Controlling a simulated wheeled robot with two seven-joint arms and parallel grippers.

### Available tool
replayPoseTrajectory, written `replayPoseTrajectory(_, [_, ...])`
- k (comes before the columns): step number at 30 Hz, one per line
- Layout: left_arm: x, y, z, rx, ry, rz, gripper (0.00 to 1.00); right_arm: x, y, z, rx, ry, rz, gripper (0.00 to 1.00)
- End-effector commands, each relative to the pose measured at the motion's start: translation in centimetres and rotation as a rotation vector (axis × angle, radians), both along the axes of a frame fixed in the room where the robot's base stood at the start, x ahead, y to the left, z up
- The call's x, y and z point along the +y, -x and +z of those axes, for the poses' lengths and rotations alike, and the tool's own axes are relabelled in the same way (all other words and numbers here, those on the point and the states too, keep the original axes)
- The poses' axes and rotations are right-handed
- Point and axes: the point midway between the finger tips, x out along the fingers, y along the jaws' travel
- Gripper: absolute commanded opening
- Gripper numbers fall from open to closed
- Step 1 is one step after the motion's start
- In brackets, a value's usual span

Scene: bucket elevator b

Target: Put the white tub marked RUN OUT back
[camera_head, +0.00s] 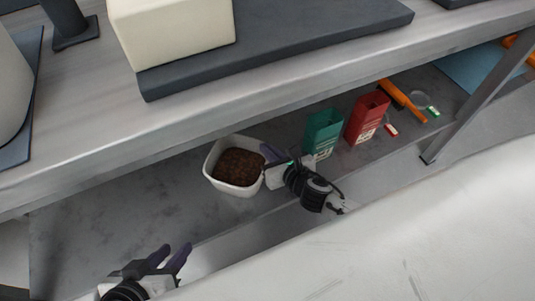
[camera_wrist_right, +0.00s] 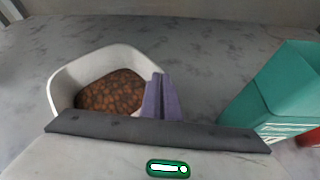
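The white tub (camera_head: 208,166), with brown lumpy contents, is on the grey lower shelf under the worktop. No RUN OUT marking shows on it. It also shows in the right wrist view (camera_wrist_right: 62,84). My right gripper (camera_head: 270,155) is at the tub's right rim. In the right wrist view its purple fingers (camera_wrist_right: 161,97) are close together at the tub's right wall and look shut on it; the fingers hide the contact. I cannot tell whether the tub is lifted. My left gripper (camera_head: 168,257) is open and empty, in front of the shelf at lower left.
A green open carton (camera_head: 322,133) and a red one (camera_head: 366,118) stand right of my right gripper. An orange tool (camera_head: 400,101) and small tagged items lie farther right. The worktop edge (camera_head: 270,112) overhangs the shelf. A metal leg (camera_head: 480,95) stands at right. The shelf's left is clear.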

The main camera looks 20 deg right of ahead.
Motion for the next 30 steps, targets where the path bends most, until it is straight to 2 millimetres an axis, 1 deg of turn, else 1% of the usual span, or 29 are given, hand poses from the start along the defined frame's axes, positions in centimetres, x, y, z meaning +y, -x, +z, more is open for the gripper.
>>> replayPoseTrajectory(1, [-0.1,0.0,-0.3,0.004,-0.002,-0.009,0.31,0.0,-0.1,-0.3,-0.005,-0.003,0.000,0.00])
replayPoseTrajectory(10, [-0.2,0.0,-0.1,0.007,-0.001,-0.012,0.31,0.0,-0.1,-0.3,-0.004,-0.002,0.001,0.00])
replayPoseTrajectory(12, [-0.2,0.0,-0.1,0.007,-0.001,-0.012,0.31,0.0,0.0,-0.4,-0.001,0.001,0.000,0.14])
replayPoseTrajectory(13, [-0.2,0.0,-0.1,0.007,0.000,-0.011,0.31,0.0,0.0,-0.4,-0.001,0.001,0.000,0.19])
replayPoseTrajectory(14, [-0.2,0.0,-0.1,0.007,0.000,-0.011,0.31,0.0,0.0,-0.4,-0.001,0.001,0.000,0.21])
replayPoseTrajectory(23, [-0.1,0.0,0.0,0.007,-0.002,-0.011,0.31,0.0,0.0,-0.3,-0.001,0.001,0.000,0.21])
replayPoseTrajectory(26, [-0.1,-0.2,0.5,-0.004,-0.001,-0.005,0.31,-0.1,0.8,0.2,-0.001,0.000,0.001,0.21])
replayPoseTrajectory(30, [0.4,0.2,0.8,-0.016,0.007,0.030,0.31,-0.3,3.0,1.4,0.001,0.000,0.001,0.21])
